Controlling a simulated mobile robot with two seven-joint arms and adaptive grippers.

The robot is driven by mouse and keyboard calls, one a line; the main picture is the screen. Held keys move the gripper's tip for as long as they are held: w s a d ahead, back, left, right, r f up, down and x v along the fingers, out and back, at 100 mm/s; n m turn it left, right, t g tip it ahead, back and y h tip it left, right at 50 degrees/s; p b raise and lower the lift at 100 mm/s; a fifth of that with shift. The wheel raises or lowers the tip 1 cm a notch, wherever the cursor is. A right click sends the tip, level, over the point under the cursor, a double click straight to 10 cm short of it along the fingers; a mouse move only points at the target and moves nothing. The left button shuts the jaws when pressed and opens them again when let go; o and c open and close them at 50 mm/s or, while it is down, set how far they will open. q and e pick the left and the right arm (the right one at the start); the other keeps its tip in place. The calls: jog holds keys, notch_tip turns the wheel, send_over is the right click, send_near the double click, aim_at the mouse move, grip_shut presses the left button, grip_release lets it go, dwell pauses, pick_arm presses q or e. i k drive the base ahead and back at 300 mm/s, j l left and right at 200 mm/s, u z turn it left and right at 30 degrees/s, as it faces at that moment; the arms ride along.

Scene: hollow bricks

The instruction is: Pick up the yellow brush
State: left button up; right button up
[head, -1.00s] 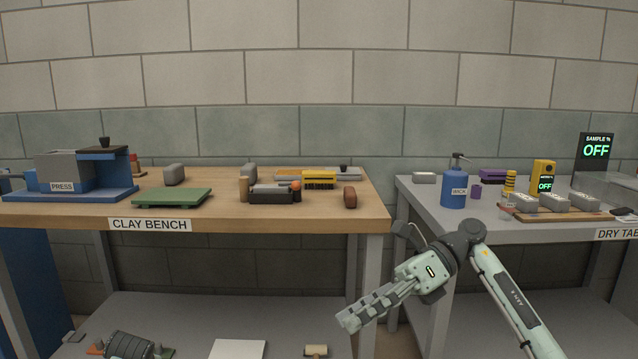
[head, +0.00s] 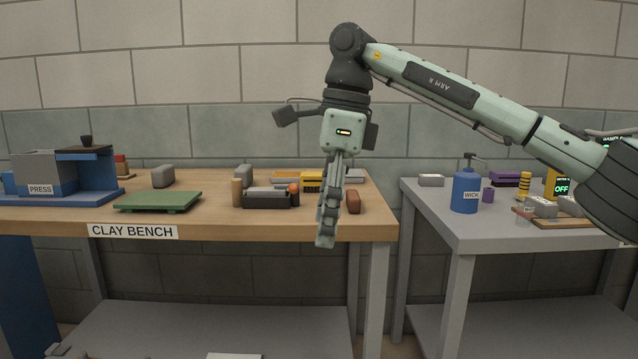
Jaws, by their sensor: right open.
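The yellow brush (head: 312,182), with dark bristles, lies toward the back right of the clay bench (head: 215,213). Its right end is hidden behind my right gripper. My right gripper (head: 326,240) is open and empty, pointing down in front of the bench's right part. Its fingers are seen edge-on, with the tips level with the bench's front edge in the picture. It appears nearer to me than the brush and I see no contact. My left gripper is not in view.
A dark tray (head: 268,200) with a grey block stands left of the brush, beside an orange-topped item (head: 294,192). A green board (head: 158,201) and blue press (head: 65,175) stand left. A second table (head: 440,215) holds a blue bottle (head: 466,190).

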aim_at(308, 178)
jog(key=i, duration=1.75)
